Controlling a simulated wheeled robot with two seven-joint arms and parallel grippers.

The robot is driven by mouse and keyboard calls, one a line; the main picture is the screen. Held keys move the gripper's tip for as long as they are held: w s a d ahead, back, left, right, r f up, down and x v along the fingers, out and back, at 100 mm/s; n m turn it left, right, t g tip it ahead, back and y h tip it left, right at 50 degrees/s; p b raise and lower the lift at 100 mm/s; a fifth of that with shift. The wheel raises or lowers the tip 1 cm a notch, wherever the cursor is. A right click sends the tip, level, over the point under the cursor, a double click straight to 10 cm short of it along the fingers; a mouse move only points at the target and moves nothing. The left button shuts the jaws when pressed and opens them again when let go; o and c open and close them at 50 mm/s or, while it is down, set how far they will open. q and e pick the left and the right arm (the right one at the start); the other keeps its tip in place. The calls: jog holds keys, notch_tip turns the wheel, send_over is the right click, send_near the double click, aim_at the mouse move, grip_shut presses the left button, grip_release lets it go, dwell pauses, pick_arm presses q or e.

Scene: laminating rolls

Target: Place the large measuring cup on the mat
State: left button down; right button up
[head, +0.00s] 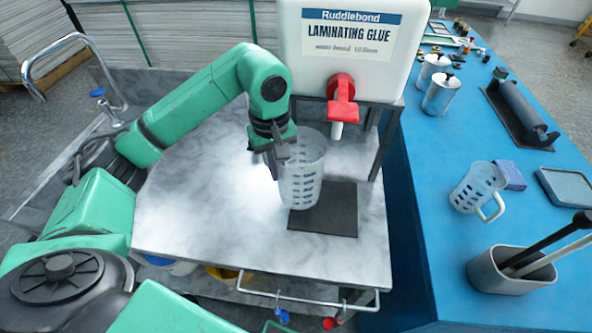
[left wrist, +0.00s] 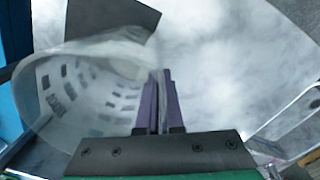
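The large measuring cup (head: 302,180) is clear plastic with dark markings. My left gripper (head: 281,158) is at its left side, with its fingers closed on the cup's wall or handle; which of these is hidden. In the left wrist view the fingers (left wrist: 160,85) pinch the edge of the cup (left wrist: 85,90), which looks tilted there. The dark square mat (head: 340,215) lies on the marble-topped table below the red tap. The cup's base overlaps the mat's left part in the head view; I cannot tell whether it touches. The mat also shows in the left wrist view (left wrist: 110,14). My right gripper is not in view.
A white glue container (head: 345,70) with a red tap (head: 341,95) stands on a dark frame behind the mat. On the blue bench (head: 430,230) at right are another measuring cup (head: 472,190), metal canisters (head: 440,94), a roller (head: 520,112) and a grey bin (head: 510,275).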

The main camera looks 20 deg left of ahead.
aim_at(294, 182)
pick_arm(q)
jog(key=d, duration=0.1)
jog(key=d+p, duration=0.1)
jog(key=d, duration=0.1)
jog(key=shift+w+d+r, duration=0.15)
jog(key=shift+w+d, duration=0.1)
jog(key=shift+w, duration=0.15)
notch_tip(294, 182, down, 4)
jog(key=shift+r+p, duration=0.15)
jog(key=shift+p, duration=0.6)
jog(key=shift+f, duration=0.2)
jog(key=c, duration=1.1)
grip_release()
jog(key=shift+o, duration=0.2)
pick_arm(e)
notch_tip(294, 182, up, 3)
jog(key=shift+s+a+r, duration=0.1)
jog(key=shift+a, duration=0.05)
